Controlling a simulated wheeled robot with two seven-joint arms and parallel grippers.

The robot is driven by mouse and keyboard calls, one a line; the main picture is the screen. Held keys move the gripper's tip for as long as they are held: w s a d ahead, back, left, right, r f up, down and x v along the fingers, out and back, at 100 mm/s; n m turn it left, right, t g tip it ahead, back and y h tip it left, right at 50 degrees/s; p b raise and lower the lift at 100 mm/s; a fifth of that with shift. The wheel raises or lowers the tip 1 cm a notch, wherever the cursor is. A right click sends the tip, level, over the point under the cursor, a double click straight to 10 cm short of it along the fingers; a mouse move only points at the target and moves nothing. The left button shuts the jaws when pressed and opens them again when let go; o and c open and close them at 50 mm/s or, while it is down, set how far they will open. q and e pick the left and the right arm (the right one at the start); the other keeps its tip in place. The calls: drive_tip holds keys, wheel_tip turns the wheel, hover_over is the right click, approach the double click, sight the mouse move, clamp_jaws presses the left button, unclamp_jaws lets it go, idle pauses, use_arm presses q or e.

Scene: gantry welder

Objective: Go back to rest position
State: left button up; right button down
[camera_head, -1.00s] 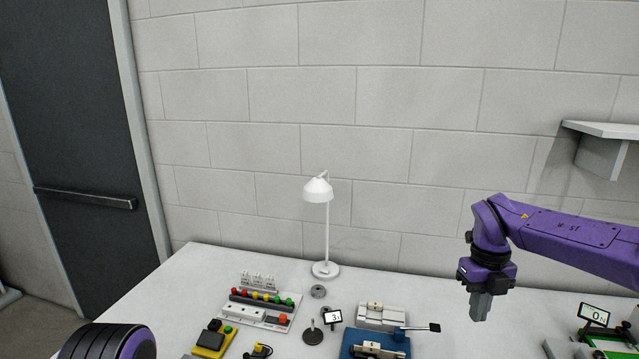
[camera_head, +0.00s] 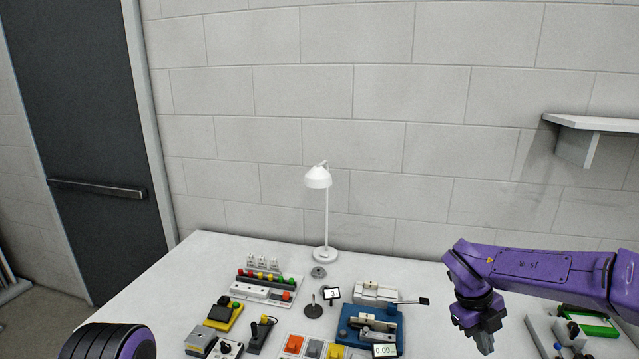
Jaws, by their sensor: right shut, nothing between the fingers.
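My right gripper (camera_head: 486,343) hangs from the purple right arm at the lower right, its grey fingers pointing down and closed together with nothing held. It is above the right part of the white table, to the right of the blue device. A round black and purple part of my left arm shows at the bottom left edge. My left gripper is out of the picture.
The white table (camera_head: 200,262) carries a button panel (camera_head: 262,285), a yellow box (camera_head: 223,315), a blue device (camera_head: 358,325) and a white lamp (camera_head: 325,254). A green-topped device (camera_head: 588,318) is at the right. A wall shelf (camera_head: 590,124) is at the upper right.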

drive_tip(key=s+d+f+n+t+h, duration=0.1)
drive_tip(key=s+f+n+t+h, duration=0.2)
drive_tip(key=s+f+n, duration=0.45)
drive_tip(key=s+d+f+n+t+h, duration=0.1)
drive_tip(key=s+f+n+t+h, duration=0.3)
drive_tip(key=f, duration=0.6)
drive_tip(key=s+a+f+n+g+y+b, duration=0.1)
drive_tip(key=s+a+f+n+y, duration=0.15)
drive_tip(key=s+f+n, duration=0.35)
drive_tip(key=s+a+f+n+y, duration=0.1)
drive_tip(key=s+f+n+y, duration=0.2)
drive_tip(key=s, duration=0.5)
drive_tip(key=s+a+f+n+g+y+b, duration=0.1)
drive_tip(key=s+a+f+n+y, duration=0.15)
drive_tip(key=s+n, duration=0.45)
use_arm(q)
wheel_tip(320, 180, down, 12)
drive_tip(key=b, duration=1)
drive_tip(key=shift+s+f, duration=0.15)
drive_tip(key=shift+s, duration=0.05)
use_arm(e)
wheel_tip(320, 180, down, 10)
drive_tip(key=m, duration=0.1)
drive_tip(key=shift+d+f+h, duration=0.2)
drive_tip(key=shift+d+h, duration=0.05)
drive_tip(key=shift+h, duration=0.05)
